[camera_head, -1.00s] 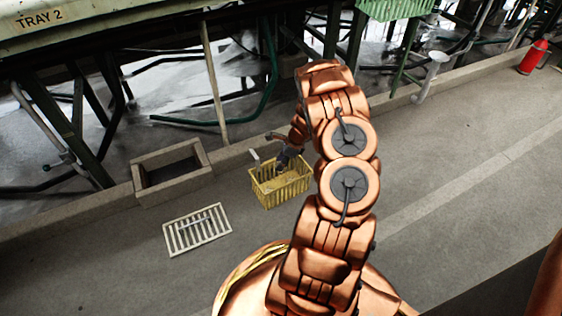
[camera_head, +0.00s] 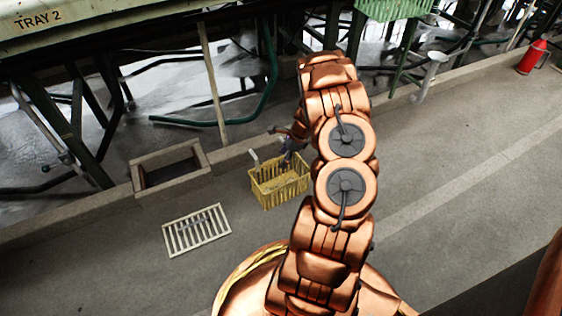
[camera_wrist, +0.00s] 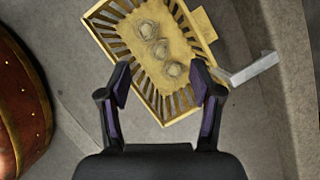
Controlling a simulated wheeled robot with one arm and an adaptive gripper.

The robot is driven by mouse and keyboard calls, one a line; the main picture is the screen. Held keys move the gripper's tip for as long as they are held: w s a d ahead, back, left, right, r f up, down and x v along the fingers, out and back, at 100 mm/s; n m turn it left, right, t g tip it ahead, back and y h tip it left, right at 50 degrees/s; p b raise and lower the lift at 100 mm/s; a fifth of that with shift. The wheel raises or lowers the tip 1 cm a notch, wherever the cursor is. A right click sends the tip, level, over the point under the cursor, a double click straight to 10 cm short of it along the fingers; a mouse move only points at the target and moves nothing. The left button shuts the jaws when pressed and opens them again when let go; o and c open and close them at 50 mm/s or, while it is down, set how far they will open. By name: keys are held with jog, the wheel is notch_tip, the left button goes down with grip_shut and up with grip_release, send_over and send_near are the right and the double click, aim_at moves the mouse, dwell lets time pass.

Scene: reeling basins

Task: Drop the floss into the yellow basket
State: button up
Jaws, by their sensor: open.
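The yellow basket (camera_head: 268,199) stands on the floor beside the low kerb in the head view. In the wrist view its slatted wall (camera_wrist: 109,42) surrounds a yellowish fill. Several small pale, roundish clumps (camera_wrist: 161,48) lie in a row on this fill; they may be the floss, but I cannot tell for certain. My gripper (camera_wrist: 162,78) is open, with nothing visible between its fingers. It is above the basket, its fingers spread over the near end in the wrist view. In the head view my arm partly hides the gripper (camera_head: 286,160).
A white floor grate (camera_head: 197,230) and an open stone-rimmed pit (camera_head: 170,172) are to the left. A red extinguisher (camera_head: 532,56) stands far right. The floor at right is clear.

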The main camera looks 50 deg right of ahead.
jog(key=v, duration=0.8)
jog(key=shift+r, duration=0.3)
dwell(0.3)
